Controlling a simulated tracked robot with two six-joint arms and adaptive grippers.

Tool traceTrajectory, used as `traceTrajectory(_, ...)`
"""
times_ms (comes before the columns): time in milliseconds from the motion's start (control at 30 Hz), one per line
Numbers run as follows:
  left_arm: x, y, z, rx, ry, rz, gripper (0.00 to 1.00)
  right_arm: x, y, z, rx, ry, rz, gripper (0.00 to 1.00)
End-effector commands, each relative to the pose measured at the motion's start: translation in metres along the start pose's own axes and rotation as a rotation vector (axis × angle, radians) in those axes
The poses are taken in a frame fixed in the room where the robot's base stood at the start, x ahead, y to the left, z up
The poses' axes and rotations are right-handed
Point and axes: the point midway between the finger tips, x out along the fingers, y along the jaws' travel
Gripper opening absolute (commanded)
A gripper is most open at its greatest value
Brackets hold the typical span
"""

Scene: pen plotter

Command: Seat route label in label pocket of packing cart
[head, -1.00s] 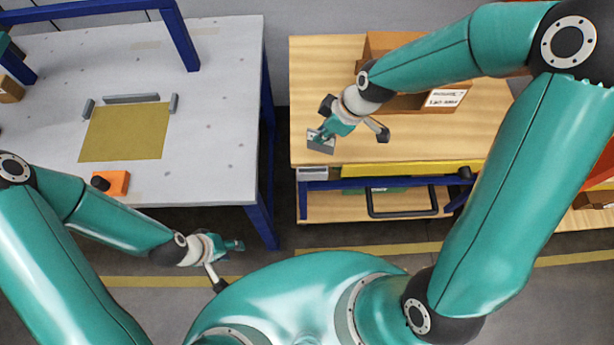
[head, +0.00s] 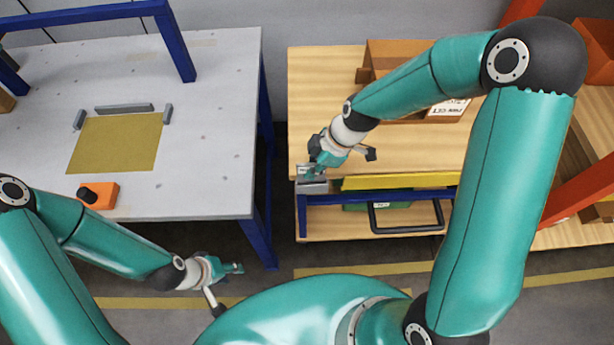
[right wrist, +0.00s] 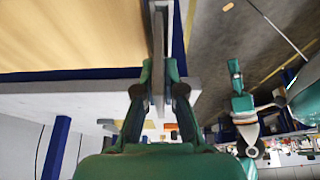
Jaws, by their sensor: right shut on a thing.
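The packing cart (head: 320,85) has a wooden top and a blue frame. The label pocket (head: 314,188) is a small pale grey piece at the cart's front left corner. My right gripper (head: 309,169) is shut on the route label (head: 304,173), a thin grey plate, right above the pocket. In the right wrist view the label (right wrist: 158,60) shows nearly edge-on between the fingers. The gripper covers part of it, and I cannot tell whether its lower edge is inside the pocket. My left gripper (head: 239,268) hangs in front of the grey table, apart from the cart; its fingertips are too small to judge.
A brown box (head: 400,55) with a white label stands on the cart. A yellow strip (head: 400,181) and a black handle (head: 405,230) are at its front. The grey table (head: 210,120) on the left holds a yellow mat (head: 115,143) and an orange block (head: 105,197).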

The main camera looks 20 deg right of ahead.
Motion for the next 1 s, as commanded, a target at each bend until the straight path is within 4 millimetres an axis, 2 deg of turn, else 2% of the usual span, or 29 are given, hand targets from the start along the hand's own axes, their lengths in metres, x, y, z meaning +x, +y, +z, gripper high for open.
traceTrajectory(33, 0.008, -0.003, 0.000, 0.000, 0.000, 0.000, 0.40, 0.015, -0.004, 0.007, 0.003, -0.004, -0.014, 0.00)
traceTrajectory(67, 0.009, -0.003, 0.000, 0.000, 0.000, 0.000, 0.40, 0.017, -0.004, 0.008, 0.003, -0.004, -0.013, 0.00)
traceTrajectory(300, 0.008, -0.003, 0.000, 0.000, 0.000, 0.000, 0.40, 0.018, -0.004, 0.009, 0.002, -0.004, -0.013, 0.00)
traceTrajectory(333, 0.008, -0.003, 0.000, 0.000, 0.000, 0.000, 0.40, 0.018, -0.004, 0.009, 0.002, -0.005, -0.013, 0.10)
traceTrajectory(467, 0.008, -0.003, 0.000, 0.000, 0.000, 0.000, 0.40, 0.017, -0.004, 0.008, 0.002, -0.004, -0.012, 0.32)
traceTrajectory(800, 0.008, -0.003, 0.000, 0.000, 0.000, 0.000, 0.40, 0.014, -0.002, 0.007, 0.000, -0.003, -0.008, 0.32)
traceTrajectory(1000, 0.009, -0.003, 0.000, 0.000, 0.000, 0.000, 0.40, -0.005, -0.001, 0.006, -0.002, -0.001, -0.004, 0.32)
